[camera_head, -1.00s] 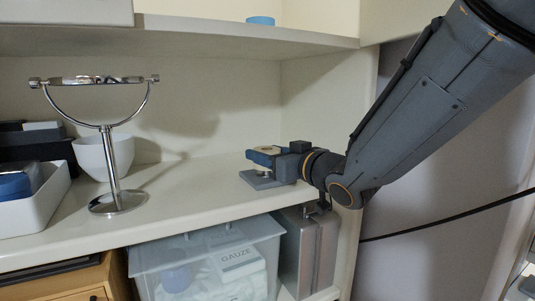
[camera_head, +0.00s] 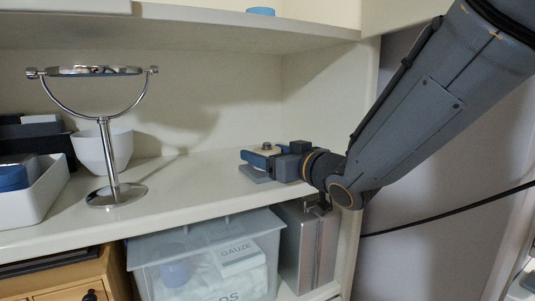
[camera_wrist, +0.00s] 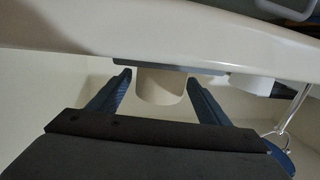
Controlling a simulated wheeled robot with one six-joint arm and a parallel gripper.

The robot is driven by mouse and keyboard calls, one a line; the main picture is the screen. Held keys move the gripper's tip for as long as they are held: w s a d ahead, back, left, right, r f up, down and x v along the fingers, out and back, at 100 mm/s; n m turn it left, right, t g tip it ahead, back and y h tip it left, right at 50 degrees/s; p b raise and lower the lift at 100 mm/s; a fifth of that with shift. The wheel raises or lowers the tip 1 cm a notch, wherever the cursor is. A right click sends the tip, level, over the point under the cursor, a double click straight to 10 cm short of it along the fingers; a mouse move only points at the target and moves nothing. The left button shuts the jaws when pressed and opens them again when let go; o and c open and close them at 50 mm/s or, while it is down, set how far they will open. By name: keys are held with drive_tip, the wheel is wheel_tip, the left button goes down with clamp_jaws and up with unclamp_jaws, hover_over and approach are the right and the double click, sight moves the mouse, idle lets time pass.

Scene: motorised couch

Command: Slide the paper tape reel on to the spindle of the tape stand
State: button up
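The cream tape reel (camera_head: 267,148) is low over the grey base of the tape stand (camera_head: 256,175), at the right end of the shelf. A small dark tip shows at the reel's middle, which looks like the spindle top coming through it. My gripper (camera_head: 256,157) is level with the reel, its blue fingers on either side. In the wrist view, which is upside down, the reel (camera_wrist: 160,86) lies between the spread fingers, with a narrow gap at the left one. The stand's base (camera_wrist: 175,69) shows as a thin grey edge. The reel's underside is hidden.
A round mirror on a chrome stand (camera_head: 107,150), a white bowl (camera_head: 90,152) and a white tray (camera_head: 40,198) stand to the left. A clear bin (camera_head: 205,270) and a metal case (camera_head: 307,250) are below. The shelf between mirror and tape stand is clear.

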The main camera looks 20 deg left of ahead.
drive_tip(key=shift+b+v, duration=0.85)
drive_tip(key=shift+v, duration=3.05)
drive_tip(key=shift+s, duration=0.1)
